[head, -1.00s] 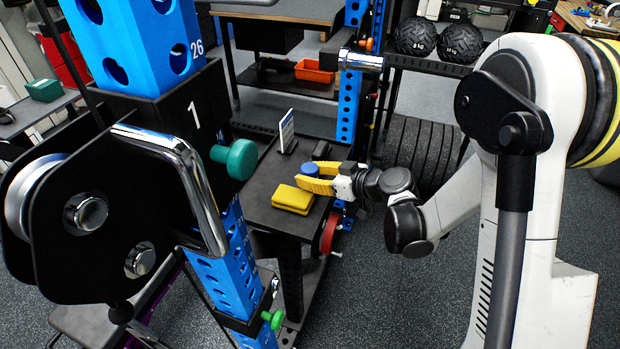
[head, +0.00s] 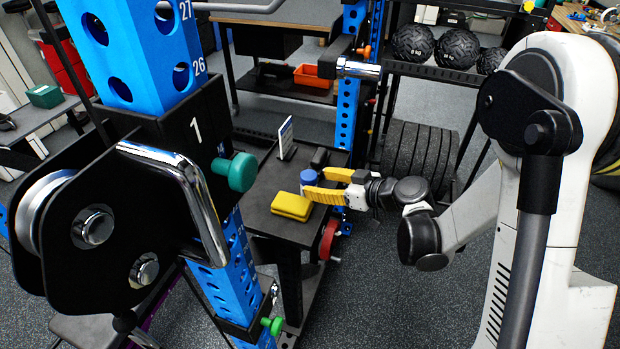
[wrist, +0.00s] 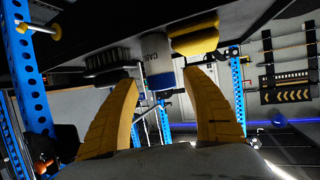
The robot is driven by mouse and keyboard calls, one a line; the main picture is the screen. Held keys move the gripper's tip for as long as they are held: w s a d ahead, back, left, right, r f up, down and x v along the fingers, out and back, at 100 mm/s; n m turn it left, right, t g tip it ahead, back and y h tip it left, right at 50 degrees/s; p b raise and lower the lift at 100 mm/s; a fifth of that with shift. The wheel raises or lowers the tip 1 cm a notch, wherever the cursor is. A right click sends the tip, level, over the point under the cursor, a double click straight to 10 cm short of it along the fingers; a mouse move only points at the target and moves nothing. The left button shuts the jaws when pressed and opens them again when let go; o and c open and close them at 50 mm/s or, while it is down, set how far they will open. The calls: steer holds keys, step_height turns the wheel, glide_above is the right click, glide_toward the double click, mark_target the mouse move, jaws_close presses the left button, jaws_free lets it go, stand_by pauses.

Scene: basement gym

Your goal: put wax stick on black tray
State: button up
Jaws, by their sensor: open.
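A white cylinder with a blue cap, probably the wax stick (head: 309,177), stands upright on a small black-topped stand (head: 268,223). In the wrist view, which looks upside down, the stick (wrist: 158,74) shows lettering and lies between the fingertips. My gripper (head: 313,183) has yellow fingers that reach in from the right, one on each side of the stick. The fingers (wrist: 163,84) are apart in the wrist view, with gaps visible beside the stick. I cannot make out a separate black tray from the black top.
A yellow pad-like block (head: 291,206) lies just in front of the stick. A white card (head: 286,138) and a small black object (head: 320,157) stand behind it. A blue rack post (head: 140,50) with a black pulley bracket (head: 95,225) fills the left foreground.

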steer(key=s+d+r+m+h, duration=0.3)
steer(key=s+d+r, duration=0.1)
steer(key=s, duration=0.3)
steer(key=s+d+r+m+h+p, duration=0.1)
steer(key=s+d+r+m+h, duration=0.3)
steer(key=s+d, duration=0.3)
steer(key=s+d+r+m+g+h, duration=0.1)
steer(key=s+d+r+m+h, duration=0.2)
steer(key=s, duration=0.6)
steer(key=shift+s+d+r+h+p, duration=0.15)
steer(key=shift+d+r+h+p, duration=0.35)
steer(key=shift+d, duration=0.65)
steer(key=shift+r, duration=0.1)
